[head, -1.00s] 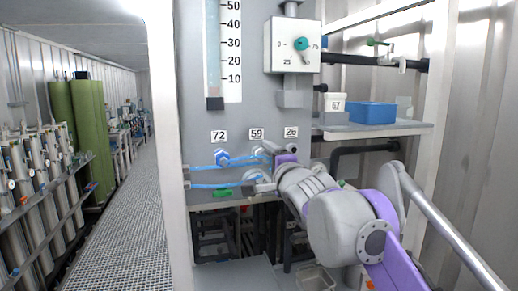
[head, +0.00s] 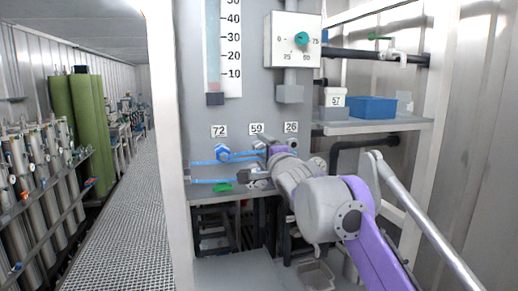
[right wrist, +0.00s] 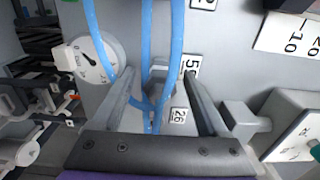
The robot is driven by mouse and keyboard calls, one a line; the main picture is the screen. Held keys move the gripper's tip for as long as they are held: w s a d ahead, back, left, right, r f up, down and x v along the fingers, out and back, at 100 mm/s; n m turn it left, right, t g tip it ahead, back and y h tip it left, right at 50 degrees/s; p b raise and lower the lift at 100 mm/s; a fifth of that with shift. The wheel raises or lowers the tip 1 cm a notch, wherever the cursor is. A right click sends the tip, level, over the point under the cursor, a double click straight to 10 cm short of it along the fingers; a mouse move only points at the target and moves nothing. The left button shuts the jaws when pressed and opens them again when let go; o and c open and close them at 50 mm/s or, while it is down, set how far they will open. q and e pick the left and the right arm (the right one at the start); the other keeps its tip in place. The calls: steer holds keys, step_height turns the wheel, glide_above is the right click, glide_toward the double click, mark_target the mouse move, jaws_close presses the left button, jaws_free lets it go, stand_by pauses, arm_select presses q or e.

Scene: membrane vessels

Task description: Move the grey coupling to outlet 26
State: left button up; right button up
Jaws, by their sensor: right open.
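The grey coupling (right wrist: 158,80) shows in the right wrist view at the end of a blue hose, beside the label 59 (right wrist: 190,68). My right gripper (right wrist: 160,100) is open, with one finger on each side of the coupling and hose; I cannot tell whether they touch. In the head view my right gripper (head: 258,160) is at the panel below the label 59 (head: 257,129) and hides most of the coupling. The label 26 (head: 291,127) is just to the right; outlet 26 is largely hidden by my arm. My left gripper is not in view.
A blue coupling (head: 222,153) sits under the label 72 (head: 219,131), and blue hoses (head: 208,181) run left from the panel. A round gauge (right wrist: 92,60) is near one finger. A blue tub (head: 372,109) and a white box (head: 333,98) stand on the right shelf.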

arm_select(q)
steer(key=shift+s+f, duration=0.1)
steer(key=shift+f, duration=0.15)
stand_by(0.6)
arm_select(e)
steer(key=shift+c, duration=0.3)
jaws_close()
steer(key=shift+s+f+b, duration=0.1)
steer(key=shift+b, duration=0.2)
steer(key=shift+v, duration=0.85)
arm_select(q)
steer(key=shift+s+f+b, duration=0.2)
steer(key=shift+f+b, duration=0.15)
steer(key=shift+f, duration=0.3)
arm_select(e)
steer(key=shift+s+d, duration=0.15)
steer(key=shift+s, duration=0.15)
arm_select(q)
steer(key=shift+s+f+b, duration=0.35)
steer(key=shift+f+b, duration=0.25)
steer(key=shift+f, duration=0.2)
arm_select(e)
steer(key=shift+v, duration=1.75)
